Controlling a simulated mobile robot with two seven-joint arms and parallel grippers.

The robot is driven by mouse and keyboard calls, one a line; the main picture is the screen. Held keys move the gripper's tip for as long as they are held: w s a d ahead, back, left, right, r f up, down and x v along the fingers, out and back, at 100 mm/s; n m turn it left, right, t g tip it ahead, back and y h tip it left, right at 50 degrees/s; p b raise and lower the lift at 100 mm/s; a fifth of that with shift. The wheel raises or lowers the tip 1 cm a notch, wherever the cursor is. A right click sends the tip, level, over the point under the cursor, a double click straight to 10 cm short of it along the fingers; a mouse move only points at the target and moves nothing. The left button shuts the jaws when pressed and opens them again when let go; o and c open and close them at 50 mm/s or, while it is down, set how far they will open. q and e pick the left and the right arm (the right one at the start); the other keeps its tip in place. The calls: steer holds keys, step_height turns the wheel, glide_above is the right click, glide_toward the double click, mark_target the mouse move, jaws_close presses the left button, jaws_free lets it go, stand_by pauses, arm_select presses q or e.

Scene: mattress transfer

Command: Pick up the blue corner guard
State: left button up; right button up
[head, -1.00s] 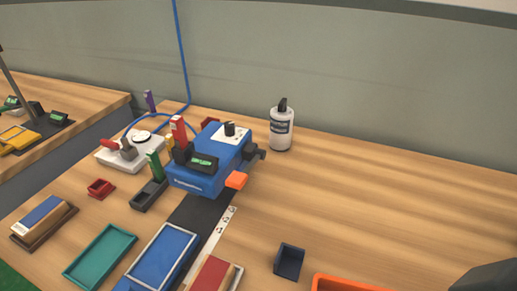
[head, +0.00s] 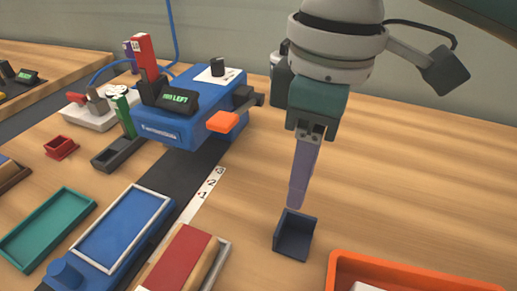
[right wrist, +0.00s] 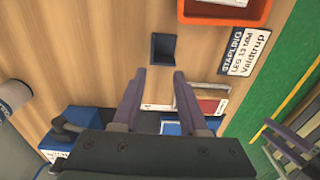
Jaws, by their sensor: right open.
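The blue corner guard (head: 295,238) is a small dark navy angled piece standing on the wooden bench, left of the orange tray. In the right wrist view the corner guard (right wrist: 163,50) lies just beyond my fingertips. My right gripper (head: 297,203) points down above the guard, its tips close to the guard's upper edge in the head view. In the right wrist view my right gripper (right wrist: 159,76) is open and empty, with a clear gap between its purple-grey fingers. What looks like my left gripper (right wrist: 288,145) shows at the lower right there, its opening unclear.
An orange tray (head: 345,262) stands right of the guard. A red-topped block (head: 180,262), a blue tray (head: 125,228) and a teal tray (head: 45,228) lie to the left. A blue machine (head: 185,125) with an orange lever stands behind.

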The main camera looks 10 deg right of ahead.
mark_target(301, 214)
steer(key=shift+w+d, duration=0.5)
steer(key=shift+d, duration=0.05)
steer(key=shift+h, duration=0.3)
step_height(301, 214, down, 5)
steer(key=shift+w+d+r+b, duration=0.1)
steer(key=shift+d+r+b, duration=0.1)
steer(key=shift+b, duration=0.5)
steer(key=f, duration=0.2)
steer(key=f+b, duration=0.1)
steer(key=f, duration=0.2)
steer(key=shift+s+a, duration=0.2)
arm_select(q)
step_height(301, 214, down, 3)
steer(key=shift+a+f, duration=0.15)
arm_select(e)
steer(key=shift+c, duration=0.2)
jaws_close()
